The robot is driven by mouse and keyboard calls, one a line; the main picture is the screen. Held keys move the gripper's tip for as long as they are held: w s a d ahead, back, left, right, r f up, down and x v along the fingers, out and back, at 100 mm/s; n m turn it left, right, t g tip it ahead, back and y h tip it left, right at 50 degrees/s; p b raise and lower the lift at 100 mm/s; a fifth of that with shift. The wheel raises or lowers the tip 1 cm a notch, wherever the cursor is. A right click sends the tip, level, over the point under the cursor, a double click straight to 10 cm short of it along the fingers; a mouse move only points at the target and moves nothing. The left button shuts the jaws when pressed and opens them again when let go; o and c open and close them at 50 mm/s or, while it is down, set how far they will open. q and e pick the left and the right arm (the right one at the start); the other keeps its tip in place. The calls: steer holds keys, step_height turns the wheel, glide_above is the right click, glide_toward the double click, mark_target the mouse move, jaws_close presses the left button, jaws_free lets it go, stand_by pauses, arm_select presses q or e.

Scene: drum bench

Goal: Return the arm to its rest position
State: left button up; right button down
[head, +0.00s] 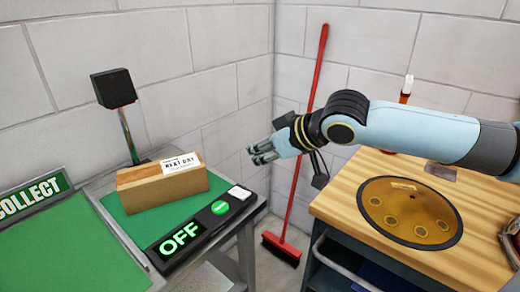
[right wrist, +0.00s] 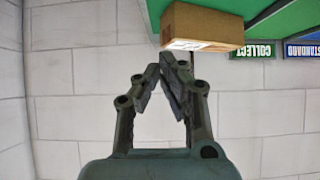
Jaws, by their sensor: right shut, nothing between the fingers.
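My right arm reaches in from the right in the head view. Its gripper (head: 263,152) hangs in the air over the gap between the green-topped bench and the wooden bench. The right wrist view shows the same gripper (right wrist: 162,68) with its fingertips drawn together and nothing between them. A cardboard box (head: 162,184) with a white label sits on the green bench, left of the gripper and apart from it. The box also shows in the right wrist view (right wrist: 205,25), beyond the fingertips. My left gripper is not in view.
The green bench holds a panel reading OFF (head: 180,238) and a black device on a post (head: 113,88). A COLLECT sign (head: 32,194) stands at left. The wooden bench (head: 345,202) carries a bronze drum disc (head: 408,212). A red broom (head: 305,135) leans in the corner.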

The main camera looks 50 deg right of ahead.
stand_by(0.6)
steer(key=s+a+f+g+h, duration=0.1)
steer(key=s+a+f+g, duration=0.15)
steer(key=s+a, duration=0.55)
steer(key=s+a+f+g+h, duration=0.1)
steer(key=s+a+f+g, duration=0.2)
steer(key=s, duration=0.9)
step_height(320, 180, down, 36)
steer(key=s+d+g+b, duration=0.2)
steer(key=s+g+b, duration=0.1)
steer(key=b, duration=0.7)
steer(key=s+d+f+b, duration=0.1)
steer(key=s+f+b, duration=0.5)
steer(key=s+f, duration=1.2)
step_height(320, 180, down, 4)
steer(key=shift+r+g, duration=0.2)
steer(key=shift+g, duration=0.25)
